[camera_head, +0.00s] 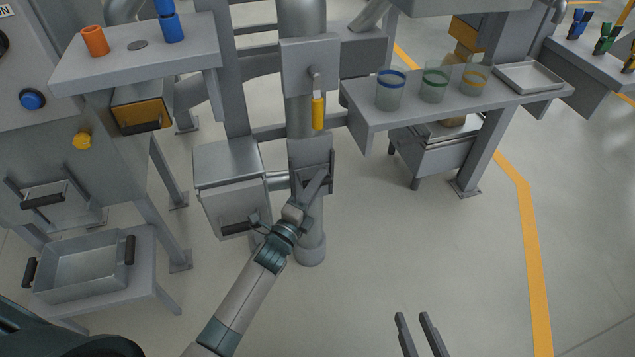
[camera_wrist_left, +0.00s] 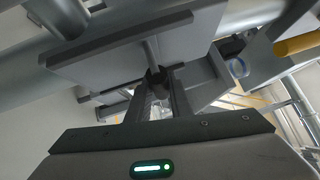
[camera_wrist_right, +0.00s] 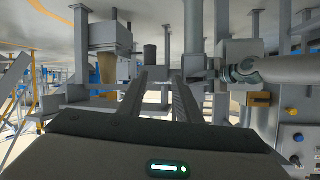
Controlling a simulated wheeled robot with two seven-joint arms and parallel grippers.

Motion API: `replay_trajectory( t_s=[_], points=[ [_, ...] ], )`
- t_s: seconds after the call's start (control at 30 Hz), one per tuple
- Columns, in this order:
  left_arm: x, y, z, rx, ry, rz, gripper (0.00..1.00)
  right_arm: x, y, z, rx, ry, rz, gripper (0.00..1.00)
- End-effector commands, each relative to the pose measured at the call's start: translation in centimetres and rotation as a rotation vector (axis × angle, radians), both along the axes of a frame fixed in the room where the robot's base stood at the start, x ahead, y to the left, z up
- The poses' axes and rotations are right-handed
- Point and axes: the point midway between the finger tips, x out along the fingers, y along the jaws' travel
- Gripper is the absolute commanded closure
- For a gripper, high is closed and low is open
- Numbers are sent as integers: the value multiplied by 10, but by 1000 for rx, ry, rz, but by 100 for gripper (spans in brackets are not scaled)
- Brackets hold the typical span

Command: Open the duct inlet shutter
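The duct is a vertical grey pipe (camera_head: 312,225) in the middle of the head view. A flat grey plate, which looks like the inlet shutter (camera_head: 308,150), sits low on its front. My left gripper (camera_head: 318,182) is at this plate and partly hides it. In the left wrist view the plate (camera_wrist_left: 110,50) is close, with a rod running to a dark knob (camera_wrist_left: 157,82). The knob lies between the tips of my left gripper (camera_wrist_left: 158,92), whose fingers are apart; contact is unclear. My right gripper (camera_head: 416,318) is open and empty over the floor, right of the duct.
A yellow handle (camera_head: 318,112) hangs on the pipe above the plate. A grey box (camera_head: 230,180) stands left of the pipe. A shelf (camera_head: 362,112) with glass jars is to the right. A metal tray (camera_head: 85,270) is at lower left.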

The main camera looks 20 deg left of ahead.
Motion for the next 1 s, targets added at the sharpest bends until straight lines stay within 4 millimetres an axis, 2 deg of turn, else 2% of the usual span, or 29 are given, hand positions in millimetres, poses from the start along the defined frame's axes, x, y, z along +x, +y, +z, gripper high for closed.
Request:
replay_trajectory(
  t_s=[0.27, 0.47, 0.8, 1.0],
  points=[
    [0, 0, 2, 0, 1, 0, 100, 0, -3, 0, -5, 10, -2, 69],
    [0, 0, 14, 0, 0, 0, 100, -11, -12, -20, -47, 140, -3, 69],
    [0, 0, 38, 1, -1, 0, 100, -44, -37, -52, -135, 412, -9, 69],
    [0, 0, 62, 0, -2, 0, 100, -63, -59, -62, -208, 567, -24, 69]
  ],
)
